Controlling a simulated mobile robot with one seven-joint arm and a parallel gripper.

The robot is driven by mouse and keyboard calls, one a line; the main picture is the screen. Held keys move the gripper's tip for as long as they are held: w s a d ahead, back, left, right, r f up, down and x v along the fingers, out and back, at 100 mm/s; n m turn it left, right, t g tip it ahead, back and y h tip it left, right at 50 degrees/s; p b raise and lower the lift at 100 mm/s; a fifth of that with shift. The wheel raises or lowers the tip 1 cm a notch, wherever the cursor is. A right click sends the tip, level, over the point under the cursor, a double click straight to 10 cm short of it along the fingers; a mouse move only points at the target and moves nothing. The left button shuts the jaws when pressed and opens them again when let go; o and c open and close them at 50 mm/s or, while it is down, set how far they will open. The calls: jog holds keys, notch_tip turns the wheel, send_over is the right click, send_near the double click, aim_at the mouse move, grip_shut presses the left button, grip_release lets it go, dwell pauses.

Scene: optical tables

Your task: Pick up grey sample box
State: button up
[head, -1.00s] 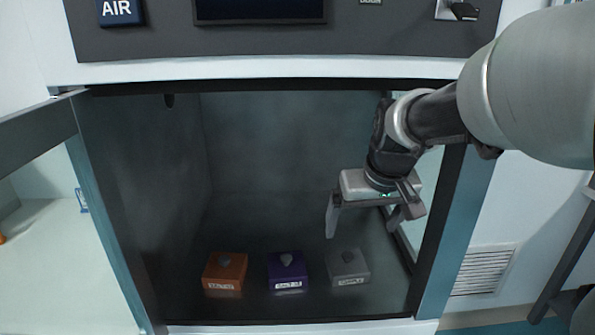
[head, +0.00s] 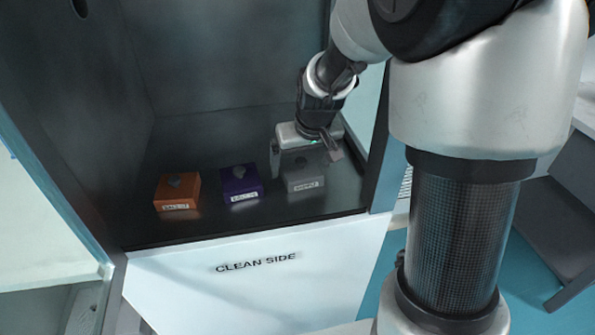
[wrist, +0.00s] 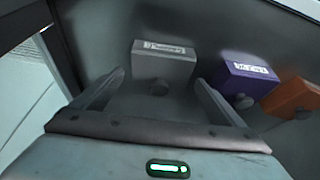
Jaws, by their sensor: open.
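The grey sample box (head: 303,180) has a white label and a small knob on top. It sits on the dark floor of the chamber, at the right end of a row of three boxes. My gripper (head: 305,163) is open and empty, just behind and above the grey box in the head view. In the wrist view the grey box (wrist: 163,66) lies ahead of the open fingers (wrist: 158,88), roughly centred between them. I cannot tell the exact height of the fingers over the box.
A purple box (head: 240,184) stands left of the grey one, and an orange box (head: 177,193) farther left. The chamber's right wall is close beside my gripper. The front panel (head: 258,285) reads "CLEAN SIDE". The open door (head: 40,150) is at the left.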

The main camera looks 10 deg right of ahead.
jog(key=shift+w+f, duration=0.15)
jog(key=shift+f, duration=0.1)
jog(key=shift+r, duration=0.1)
jog(key=c, duration=1.4)
